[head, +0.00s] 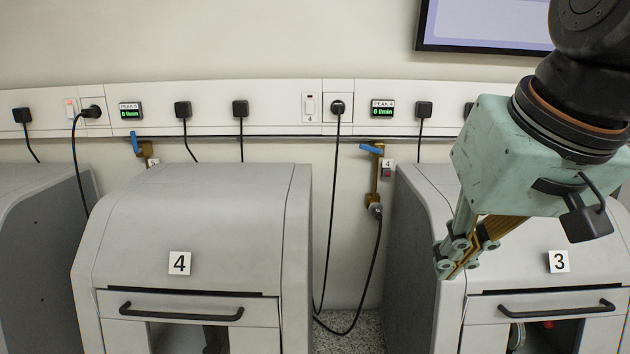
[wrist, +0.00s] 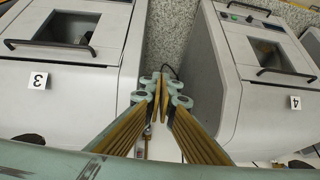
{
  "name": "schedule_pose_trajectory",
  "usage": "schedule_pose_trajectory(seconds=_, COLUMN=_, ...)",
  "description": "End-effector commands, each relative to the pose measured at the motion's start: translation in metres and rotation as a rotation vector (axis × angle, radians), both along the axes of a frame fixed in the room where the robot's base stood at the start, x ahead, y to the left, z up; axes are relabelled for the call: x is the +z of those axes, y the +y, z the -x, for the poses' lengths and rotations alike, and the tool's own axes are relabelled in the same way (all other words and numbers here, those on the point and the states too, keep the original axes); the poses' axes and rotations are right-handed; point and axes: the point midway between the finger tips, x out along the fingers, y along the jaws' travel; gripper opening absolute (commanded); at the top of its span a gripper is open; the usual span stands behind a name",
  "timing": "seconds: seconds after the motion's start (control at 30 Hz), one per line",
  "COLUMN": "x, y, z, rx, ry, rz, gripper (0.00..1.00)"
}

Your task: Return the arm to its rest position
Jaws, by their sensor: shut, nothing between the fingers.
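My gripper (head: 455,268) is in the right part of the head view, pointing down and to the left, with its pale green body above it. It is in front of the left side of machine 3 (head: 540,235). In the wrist view my gripper (wrist: 162,86) points at the gap between the two machines. Its fingertips are together and nothing shows between them. I cannot tell from these views how far it is from the machine.
Machine 4 (head: 200,220) stands at left, with a floor gap (head: 350,335) beside machine 3. A blue-handled valve (head: 374,150) and a hanging black cable (head: 378,250) are in the gap. A socket rail (head: 280,100) runs along the wall. A screen (head: 480,25) hangs above.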

Motion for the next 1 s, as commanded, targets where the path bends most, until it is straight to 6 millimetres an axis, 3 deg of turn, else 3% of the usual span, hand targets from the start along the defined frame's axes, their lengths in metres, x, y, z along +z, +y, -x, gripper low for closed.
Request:
schedule_pose_trajectory(seconds=0.3, x=-0.058, y=-0.015, z=0.087, rx=-0.001, ry=0.076, rz=0.047, gripper=0.0)
schedule_pose_trajectory(seconds=0.5, x=-0.081, y=-0.022, z=0.123, rx=-0.003, ry=0.11, rz=0.068, gripper=0.0)
schedule_pose_trajectory(seconds=0.7, x=-0.09, y=-0.025, z=0.136, rx=-0.004, ry=0.124, rz=0.077, gripper=0.0)
schedule_pose_trajectory(seconds=0.93, x=-0.089, y=-0.025, z=0.137, rx=-0.004, ry=0.124, rz=0.077, gripper=0.0)
schedule_pose_trajectory(seconds=1.0, x=-0.089, y=-0.025, z=0.136, rx=-0.004, ry=0.124, rz=0.077, gripper=0.05)
